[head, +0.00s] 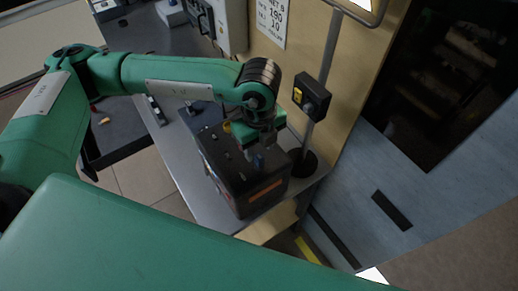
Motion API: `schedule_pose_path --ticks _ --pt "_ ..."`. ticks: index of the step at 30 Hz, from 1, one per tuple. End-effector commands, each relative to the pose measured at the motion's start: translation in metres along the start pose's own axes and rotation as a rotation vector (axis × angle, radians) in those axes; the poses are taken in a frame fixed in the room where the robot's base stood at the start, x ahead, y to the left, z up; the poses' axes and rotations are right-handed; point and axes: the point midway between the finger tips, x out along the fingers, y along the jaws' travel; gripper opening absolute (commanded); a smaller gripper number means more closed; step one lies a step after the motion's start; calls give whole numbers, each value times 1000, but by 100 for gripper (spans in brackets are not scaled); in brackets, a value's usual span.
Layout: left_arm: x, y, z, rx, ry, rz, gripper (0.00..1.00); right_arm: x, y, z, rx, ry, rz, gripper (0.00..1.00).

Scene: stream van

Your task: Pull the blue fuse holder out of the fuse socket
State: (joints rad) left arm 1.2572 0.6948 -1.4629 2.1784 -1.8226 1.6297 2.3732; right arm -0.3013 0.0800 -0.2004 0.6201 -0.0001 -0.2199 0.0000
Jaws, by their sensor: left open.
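A dark box (222,173) with small fittings on its top stands near the end of a grey counter. A small blue piece (259,162), which looks like the blue fuse holder, sits on top of the box towards its right side. The socket under it is too small and shaded to make out. My left gripper (256,148) points down over the box, open, very close to the blue piece. I cannot tell whether its fingers are around it or just behind it. My right gripper is not in view.
The grey counter (178,150) runs up to the back left. A pole with a black switch box (311,97) stands just right of the dark box, close to my left wrist. A blue-grey panel fills the right.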

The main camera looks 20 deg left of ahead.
Motion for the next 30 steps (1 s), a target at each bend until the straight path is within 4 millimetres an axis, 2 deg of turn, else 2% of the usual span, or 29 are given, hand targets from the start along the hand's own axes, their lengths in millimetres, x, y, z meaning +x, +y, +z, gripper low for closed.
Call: schedule_pose_path --ticks 6,9,19,20,24,26,27,28,30 --pt "28 0 0 0 2 3 42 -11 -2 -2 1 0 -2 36" --pt "35 0 0 0 0 1 42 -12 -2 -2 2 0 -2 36" --pt "40 0 0 2 1 0 42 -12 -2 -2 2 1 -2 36" --pt "40 0 0 2 1 0 38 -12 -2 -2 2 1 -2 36" --pt "39 0 0 1 1 0 10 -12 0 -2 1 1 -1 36" --pt "39 0 0 1 1 0 0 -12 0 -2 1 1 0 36" --pt "39 0 0 1 1 0 0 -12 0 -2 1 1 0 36" --pt "39 0 0 1 1 0 14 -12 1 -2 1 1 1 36" --pt "39 0 0 1 1 0 0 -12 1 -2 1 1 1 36"
